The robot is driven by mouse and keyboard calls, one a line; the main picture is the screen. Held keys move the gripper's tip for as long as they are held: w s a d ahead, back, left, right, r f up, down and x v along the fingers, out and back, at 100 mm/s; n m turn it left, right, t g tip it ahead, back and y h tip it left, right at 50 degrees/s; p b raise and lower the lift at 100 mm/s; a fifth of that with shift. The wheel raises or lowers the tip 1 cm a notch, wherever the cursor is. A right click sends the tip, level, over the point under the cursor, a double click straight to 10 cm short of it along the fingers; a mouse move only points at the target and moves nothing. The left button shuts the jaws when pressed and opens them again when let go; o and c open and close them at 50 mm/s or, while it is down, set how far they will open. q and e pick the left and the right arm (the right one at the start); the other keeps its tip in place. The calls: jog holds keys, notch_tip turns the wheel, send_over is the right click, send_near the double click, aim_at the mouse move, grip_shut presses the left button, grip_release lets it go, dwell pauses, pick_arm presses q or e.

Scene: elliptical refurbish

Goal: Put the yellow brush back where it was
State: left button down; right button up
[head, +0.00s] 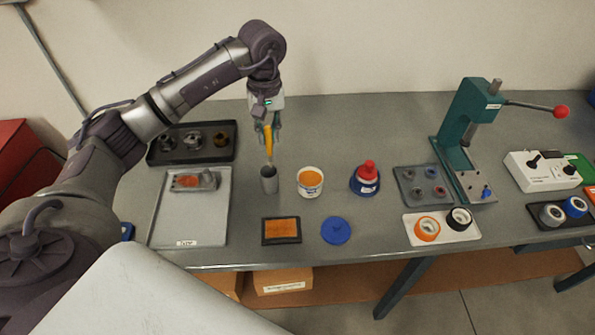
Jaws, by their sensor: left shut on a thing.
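The yellow brush (268,143) hangs upright, bristle end down, from my left gripper (268,128). The gripper is shut on its upper part. A grey cup (269,181) stands just below the brush. The lower tip of the brush is at or just above the cup's rim; I cannot tell whether it is inside. A white tub with orange contents (311,182) stands to the right of the cup. My right gripper is not in view.
Left are a grey tray (217,225) with a metal part and a dark tray (154,153) behind it. An orange pad (281,230), blue lid (336,230) and red-topped blue bottle (366,178) are near. A green press (466,130) stands right.

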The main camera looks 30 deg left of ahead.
pick_arm(q)
jog(key=f+p, duration=0.1)
jog(key=f, duration=0.4)
jog(key=f+p, duration=0.1)
jog(key=f, duration=0.1)
jog(key=shift+s+a+f+p, duration=0.15)
jog(key=shift+a+f+p, duration=0.15)
jog(key=shift+f, duration=0.1)
jog(key=shift+a+f, duration=0.2)
jog(key=shift+f, duration=0.25)
jog(key=c, duration=1.5)
grip_release()
jog(key=o, duration=0.4)
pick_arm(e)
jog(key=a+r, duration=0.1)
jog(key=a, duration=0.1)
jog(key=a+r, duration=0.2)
pick_arm(q)
jog(key=shift+o, duration=0.2)
